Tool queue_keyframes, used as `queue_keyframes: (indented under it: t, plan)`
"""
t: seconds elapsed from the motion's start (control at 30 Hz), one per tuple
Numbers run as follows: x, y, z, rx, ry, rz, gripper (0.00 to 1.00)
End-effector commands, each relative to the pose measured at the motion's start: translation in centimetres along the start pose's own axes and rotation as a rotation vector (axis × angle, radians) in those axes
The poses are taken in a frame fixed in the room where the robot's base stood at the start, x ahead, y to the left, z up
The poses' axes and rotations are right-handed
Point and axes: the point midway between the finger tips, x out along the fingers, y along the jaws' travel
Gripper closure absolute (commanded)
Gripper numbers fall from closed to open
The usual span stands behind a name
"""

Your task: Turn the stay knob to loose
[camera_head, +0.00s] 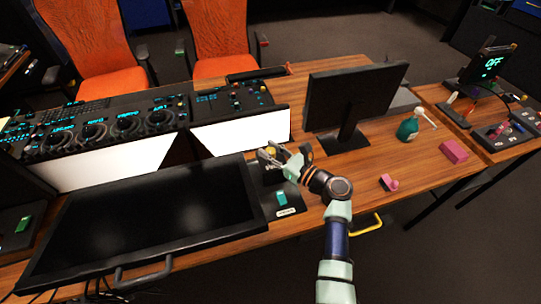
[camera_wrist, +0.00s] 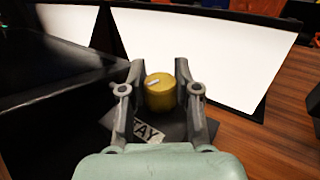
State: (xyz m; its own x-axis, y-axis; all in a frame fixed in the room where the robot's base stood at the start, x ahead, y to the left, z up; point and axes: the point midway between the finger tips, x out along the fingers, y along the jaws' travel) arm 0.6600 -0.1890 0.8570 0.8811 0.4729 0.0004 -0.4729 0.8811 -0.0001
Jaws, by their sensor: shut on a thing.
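The stay knob (camera_wrist: 161,97) is a yellow cylinder with a short white mark on its top, lying roughly crosswise in the wrist view. It stands on a dark panel with a white label (camera_wrist: 147,131) whose readable letters end in "TAY". My gripper (camera_wrist: 160,92) has one finger on each side of the knob and is shut on it. In the head view, my gripper (camera_head: 277,155) is at the panel's far end, and the knob (camera_head: 270,150) shows only as a small yellow spot between the fingers. Loose or tight markings cannot be read.
A teal part (camera_head: 281,198) sits on the panel's near half. A large black screen (camera_head: 160,220) lies close on the left. White upright boards (camera_head: 240,132) stand behind the knob. A monitor (camera_head: 355,95), a green spray bottle (camera_head: 407,129) and a pink block (camera_head: 453,151) are to the right.

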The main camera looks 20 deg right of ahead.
Motion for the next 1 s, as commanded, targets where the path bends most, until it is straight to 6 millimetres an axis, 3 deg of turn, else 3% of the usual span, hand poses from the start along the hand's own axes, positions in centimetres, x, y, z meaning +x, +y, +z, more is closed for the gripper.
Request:
queue_keyframes:
  t: [0.43,1.0]
  plan:
    - [-0.01,-0.09,-0.4,0.0,0.0,0.242,1.0]
    - [0.0,-0.03,-0.06,0.0,0.002,0.282,1.0]
